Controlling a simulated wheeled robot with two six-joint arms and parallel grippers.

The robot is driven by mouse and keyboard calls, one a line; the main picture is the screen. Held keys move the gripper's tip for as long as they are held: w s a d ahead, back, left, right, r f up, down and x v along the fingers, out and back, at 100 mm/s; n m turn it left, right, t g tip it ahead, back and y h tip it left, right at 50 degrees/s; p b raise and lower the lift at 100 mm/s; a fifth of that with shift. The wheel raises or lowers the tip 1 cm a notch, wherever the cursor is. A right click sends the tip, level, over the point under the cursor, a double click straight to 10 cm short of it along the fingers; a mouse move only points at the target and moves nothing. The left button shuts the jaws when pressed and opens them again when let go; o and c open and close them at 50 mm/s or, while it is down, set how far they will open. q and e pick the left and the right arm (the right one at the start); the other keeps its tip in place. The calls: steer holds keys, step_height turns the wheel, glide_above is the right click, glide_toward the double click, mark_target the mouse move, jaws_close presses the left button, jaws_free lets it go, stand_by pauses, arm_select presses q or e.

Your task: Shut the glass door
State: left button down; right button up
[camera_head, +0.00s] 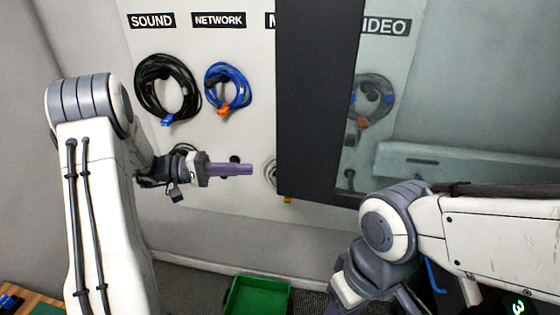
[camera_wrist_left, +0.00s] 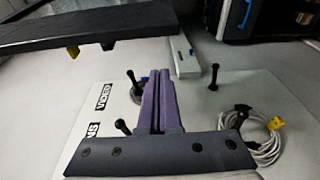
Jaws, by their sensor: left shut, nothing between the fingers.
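The glass door stands in front of the white cable board, with a wide dark frame edge (camera_head: 318,100) and a clear pane to its right. The pane shows the VIDEO label and a hung cable. The fingers also show in the left wrist view (camera_wrist_left: 157,75), apart from the frame. My right arm comes in at lower right; its fingers are not visible.
The white board (camera_head: 210,35) bears SOUND and NETWORK labels, a black coil (camera_head: 143,95) and a blue coil (camera_head: 243,84). In the left wrist view, a white coil (camera_wrist_left: 262,148) and black pegs (camera_wrist_left: 214,76) show. A green bin (camera_head: 257,297) is on the floor.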

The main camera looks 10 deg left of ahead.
arm_select(q)
steer(key=s+p+x, duration=0.2)
steer(key=p+x, duration=0.5)
steer(key=x, duration=0.1)
steer(key=shift+d+t+p, duration=0.3)
steer(key=shift+d+p, duration=0.05)
steer(key=shift+d, duration=0.05)
arm_select(e)
step_height(320, 180, up, 8)
steer(key=shift+w+a, duration=0.15)
steer(key=shift+w, duration=0.15)
arm_select(q)
steer(key=shift+s, duration=0.2)
arm_select(e)
steer(key=shift+f, duration=0.15)
